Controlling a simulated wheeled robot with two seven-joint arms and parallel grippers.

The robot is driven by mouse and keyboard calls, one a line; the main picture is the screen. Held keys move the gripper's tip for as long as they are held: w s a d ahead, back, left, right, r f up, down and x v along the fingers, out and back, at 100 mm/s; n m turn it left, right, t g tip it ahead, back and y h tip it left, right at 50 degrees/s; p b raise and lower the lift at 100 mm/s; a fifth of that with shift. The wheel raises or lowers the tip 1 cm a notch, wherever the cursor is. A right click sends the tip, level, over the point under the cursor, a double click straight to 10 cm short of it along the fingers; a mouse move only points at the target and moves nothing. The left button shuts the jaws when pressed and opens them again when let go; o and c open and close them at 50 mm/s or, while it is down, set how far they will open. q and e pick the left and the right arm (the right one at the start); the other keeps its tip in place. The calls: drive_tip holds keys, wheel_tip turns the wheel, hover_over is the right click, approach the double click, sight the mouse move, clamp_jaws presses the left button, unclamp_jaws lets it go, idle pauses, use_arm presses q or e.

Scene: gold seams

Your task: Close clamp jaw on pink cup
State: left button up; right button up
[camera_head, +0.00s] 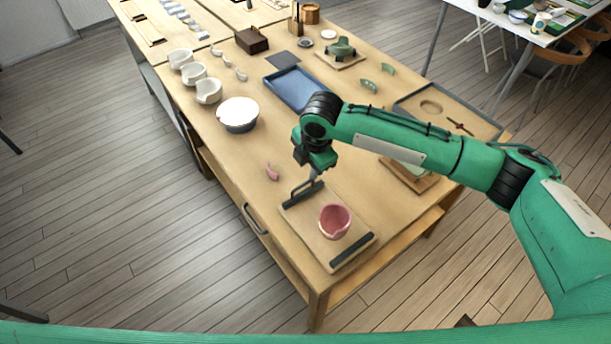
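The pink cup (335,222) stands on a wooden clamp board (307,226) near the table's front corner; its rim looks broken on one side. A dark clamp jaw (302,195) with a raised bar lies across the board's far end, apart from the cup. A second dark jaw (352,250) lies at the near end, close to the cup. My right gripper (314,177) points down at the right end of the far jaw. Its fingers are too small to tell whether they are open or touch the jaw. My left gripper is not in view.
A pink shard (272,172) lies left of the board. A white-topped bowl (238,114), several white cups, a blue tray (294,90) and green pieces stand farther back. My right arm covers part of the table's right side. The table's left edge is close to the board.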

sight(305, 183)
drive_tip(key=f, duration=0.4)
drive_tip(key=w+f+p, duration=0.1)
drive_tip(key=f, duration=0.2)
drive_tip(key=shift+w+a, duration=0.1)
drive_tip(key=shift+a, duration=0.3)
clamp_jaws()
